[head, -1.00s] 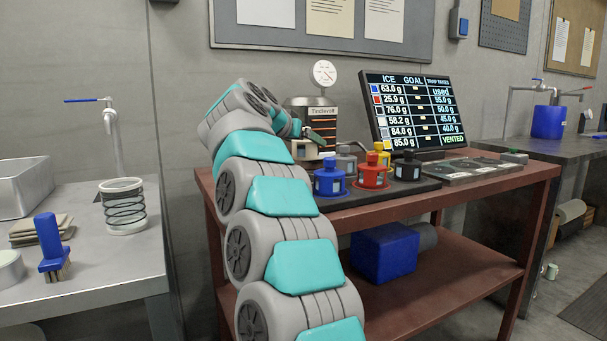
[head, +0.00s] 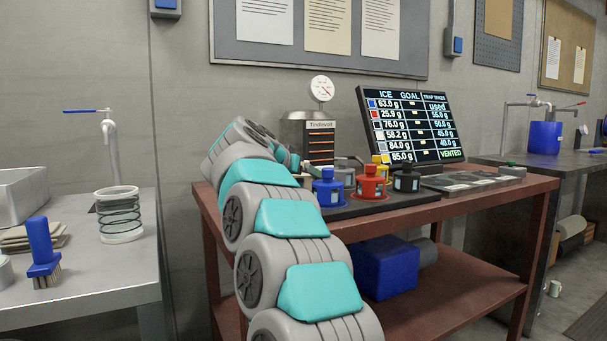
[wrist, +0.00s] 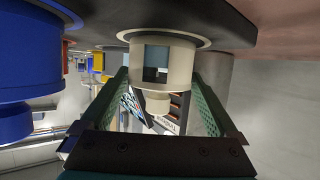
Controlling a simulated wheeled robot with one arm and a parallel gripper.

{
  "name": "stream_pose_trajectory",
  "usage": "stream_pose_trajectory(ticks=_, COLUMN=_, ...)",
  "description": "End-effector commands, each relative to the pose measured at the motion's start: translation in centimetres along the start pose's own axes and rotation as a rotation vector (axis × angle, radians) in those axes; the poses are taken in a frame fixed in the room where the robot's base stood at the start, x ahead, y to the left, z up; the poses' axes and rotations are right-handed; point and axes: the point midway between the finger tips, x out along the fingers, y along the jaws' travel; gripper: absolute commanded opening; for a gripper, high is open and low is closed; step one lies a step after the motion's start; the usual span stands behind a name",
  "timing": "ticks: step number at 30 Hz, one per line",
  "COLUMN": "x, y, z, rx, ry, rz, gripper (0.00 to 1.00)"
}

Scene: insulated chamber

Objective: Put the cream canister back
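The cream canister (wrist: 165,55) is between the fingers of my gripper (wrist: 160,85) in the wrist view, which looks turned over. Both fingertips reach its sides and appear to press on them. Its flanged base is at or very near the dark tray (wrist: 235,20); I cannot tell whether it rests there fully. In the head view, my arm hides most of the gripper, and only a bit of cream shows left of the blue canister (head: 328,188).
Red (head: 370,184), black (head: 406,182), yellow and grey canisters stand close by on the tray (head: 385,207). A small cabinet with a gauge (head: 322,88) and a screen (head: 412,125) stand behind. A blue box (head: 386,266) is on the lower shelf.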

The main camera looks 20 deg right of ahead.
Motion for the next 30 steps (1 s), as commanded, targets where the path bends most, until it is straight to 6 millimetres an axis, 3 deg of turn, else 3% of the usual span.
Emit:
stream_pose_trajectory(ticks=12, x=-0.3, y=0.0, z=-0.3, rx=0.002, ry=0.001, rz=-0.002, gripper=1.0)
stream_pose_trajectory(ticks=24, x=-8.4, y=-0.2, z=-0.4, rx=-0.001, ry=0.001, rz=-0.006, gripper=1.0)
stream_pose_trajectory(ticks=30, x=-11.1, y=0.0, z=-0.3, rx=0.0, ry=0.0, rz=-0.002, gripper=1.0)
